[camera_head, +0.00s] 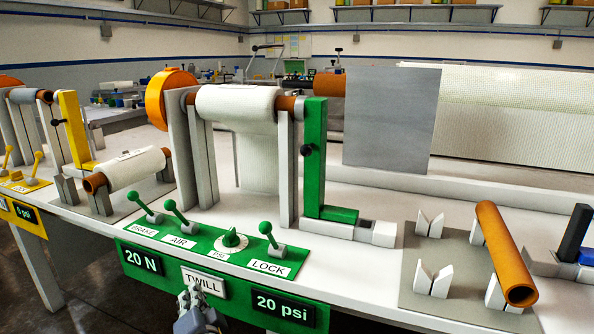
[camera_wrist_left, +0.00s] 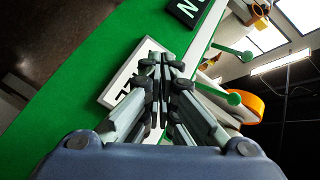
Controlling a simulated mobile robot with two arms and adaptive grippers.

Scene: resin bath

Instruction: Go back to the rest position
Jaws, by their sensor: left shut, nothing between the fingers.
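My left gripper (camera_head: 192,298) is at the bottom of the head view, in front of the green panel (camera_head: 150,262) and just below the white TWILL label (camera_head: 203,281). Its fingers are together with nothing between them. In the left wrist view the closed fingers (camera_wrist_left: 160,65) point at the green panel (camera_wrist_left: 85,60) and overlap the white label (camera_wrist_left: 118,92), hiding part of it. I cannot tell whether they touch it. My right gripper is not in view.
The green station has levers (camera_head: 181,218), a round knob (camera_head: 231,239) and a white fabric roll (camera_head: 238,105) above. A second roll (camera_head: 135,168) lies on supports at left. A bare brown tube (camera_head: 505,252) rests on notched blocks at right. The table edge is close to my gripper.

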